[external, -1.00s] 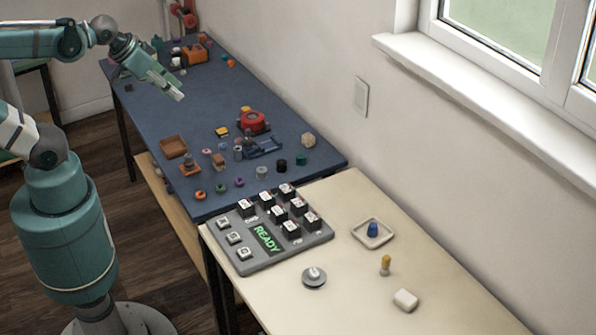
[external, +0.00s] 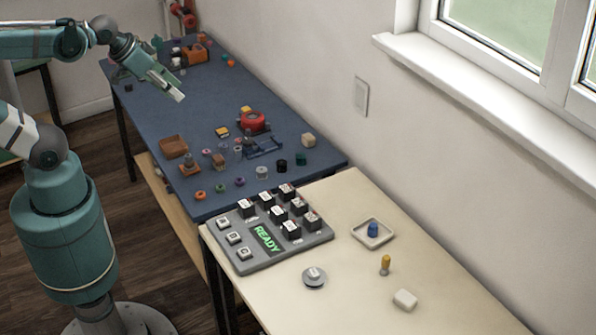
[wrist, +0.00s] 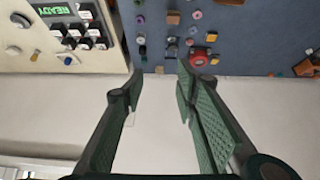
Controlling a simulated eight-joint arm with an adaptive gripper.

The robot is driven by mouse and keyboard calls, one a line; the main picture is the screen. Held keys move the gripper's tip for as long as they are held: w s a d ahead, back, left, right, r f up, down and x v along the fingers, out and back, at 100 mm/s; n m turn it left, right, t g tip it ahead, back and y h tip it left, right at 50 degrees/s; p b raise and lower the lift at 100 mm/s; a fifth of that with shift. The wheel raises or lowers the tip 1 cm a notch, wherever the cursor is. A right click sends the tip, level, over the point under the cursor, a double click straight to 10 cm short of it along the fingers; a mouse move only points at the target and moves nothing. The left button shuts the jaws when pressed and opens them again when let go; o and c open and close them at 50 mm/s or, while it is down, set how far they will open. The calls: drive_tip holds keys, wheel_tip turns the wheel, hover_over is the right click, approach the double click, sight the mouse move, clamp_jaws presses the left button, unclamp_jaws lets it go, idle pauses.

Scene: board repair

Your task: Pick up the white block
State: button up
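A white block (external: 405,300) lies on the cream table near its front right, beside a small yellow-topped peg (external: 385,265). In the wrist view a small pale shape near the left edge may be the same block, but I cannot tell. My gripper (external: 178,96) is over the far blue table, well away from the white block. In the wrist view my gripper (wrist: 158,75) has its two fingers spread apart with nothing between them.
A grey button panel (external: 265,235) reading READY, a round dial (external: 313,277) and a square dish (external: 372,233) with a blue peg stand on the cream table. The blue table (external: 130,75) holds many small parts and a red round device (external: 253,122). A wall and window bound the right.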

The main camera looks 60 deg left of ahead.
drive_tip(key=shift+o, duration=1.1)
